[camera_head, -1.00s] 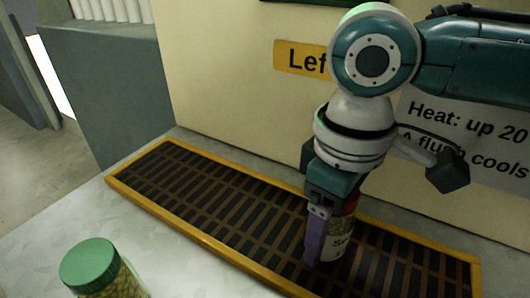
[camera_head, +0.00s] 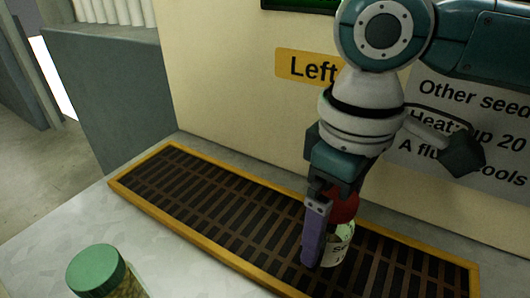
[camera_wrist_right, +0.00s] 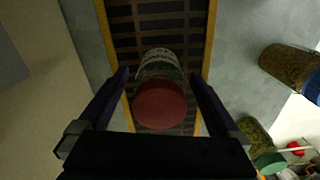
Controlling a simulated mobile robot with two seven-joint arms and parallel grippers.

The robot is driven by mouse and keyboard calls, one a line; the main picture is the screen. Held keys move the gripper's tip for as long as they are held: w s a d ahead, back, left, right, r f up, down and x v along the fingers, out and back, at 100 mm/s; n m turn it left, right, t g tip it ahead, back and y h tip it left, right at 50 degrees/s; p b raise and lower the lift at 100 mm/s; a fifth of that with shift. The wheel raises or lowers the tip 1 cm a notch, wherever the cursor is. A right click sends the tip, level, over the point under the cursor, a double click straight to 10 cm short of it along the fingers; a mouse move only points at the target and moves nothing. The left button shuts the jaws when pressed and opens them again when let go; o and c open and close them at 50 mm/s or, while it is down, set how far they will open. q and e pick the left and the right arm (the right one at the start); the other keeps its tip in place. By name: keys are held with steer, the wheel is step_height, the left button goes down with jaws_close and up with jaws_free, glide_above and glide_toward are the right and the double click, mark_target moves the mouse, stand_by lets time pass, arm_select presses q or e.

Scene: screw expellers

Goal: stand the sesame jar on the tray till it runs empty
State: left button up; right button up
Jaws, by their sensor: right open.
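The sesame jar, with a red lid (camera_head: 343,207) and a pale label beginning "Se", stands on the slatted tray (camera_head: 215,203) toward its right part. In the right wrist view the jar's red lid (camera_wrist_right: 160,104) is close below the gripper, with the tray's dark slats (camera_wrist_right: 160,30) beyond. My right gripper (camera_head: 328,240) is open, with one purple finger in front of the jar. The right wrist view shows its fingers (camera_wrist_right: 158,76) on both sides of the jar, with gaps visible. My left gripper is in neither view.
A green-lidded jar (camera_head: 96,270) of seeds stands on the pale counter (camera_head: 60,240) at front left. A blue-lidded jar (camera_wrist_right: 290,64) shows in the wrist view. A cream wall with a yellow "Left" sign (camera_head: 309,67) rises behind the tray.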

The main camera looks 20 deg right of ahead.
arm_select(q)
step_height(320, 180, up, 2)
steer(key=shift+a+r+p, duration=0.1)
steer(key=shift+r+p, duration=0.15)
steer(key=shift+p, duration=0.75)
arm_select(e)
step_height(320, 180, up, 9)
steer(key=shift+r, duration=0.2)
